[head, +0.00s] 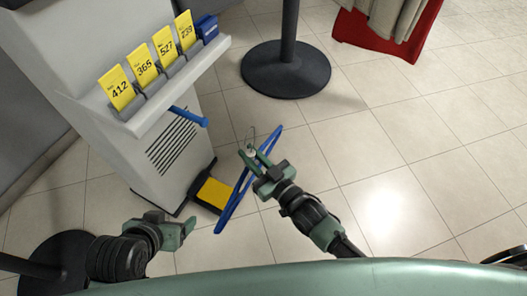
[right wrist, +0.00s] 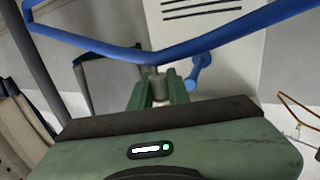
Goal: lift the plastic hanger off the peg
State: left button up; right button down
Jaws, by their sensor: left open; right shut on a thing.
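The blue plastic hanger (head: 275,134) is in my right gripper (head: 253,158), which is shut on its neck just below the thin wire hook. The hanger is tilted in the head view, and its hook points up, apart from the blue peg (head: 188,116). In the right wrist view the hanger's blue bar (right wrist: 240,33) crosses the top, and the peg (right wrist: 203,68) shows empty behind the fingers. My left gripper (head: 172,222) is open and empty, low on the left.
The grey stand (head: 178,190) bearing the peg holds yellow number cards (head: 143,64) on its shelf. A yellow-topped thing (head: 215,192) sits at its foot. A black post base (head: 286,68) stands behind.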

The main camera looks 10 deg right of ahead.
jog(key=shift+s+d, duration=0.3)
jog(key=shift+d, duration=0.1)
pick_arm(q)
jog(key=shift+s+a+f+g, duration=0.15)
jog(key=shift+s+a+g, duration=0.05)
jog(key=shift+s, duration=0.25)
jog(key=shift+s+a+f+g, duration=0.1)
jog(key=shift+s+a+g, duration=0.1)
jog(key=shift+s, duration=0.2)
pick_arm(e)
jog(key=s+d, duration=0.5)
jog(key=d, duration=0.3)
jog(key=shift+s+d, duration=0.3)
jog(key=shift+s, duration=0.1)
jog(key=shift+r, duration=0.1)
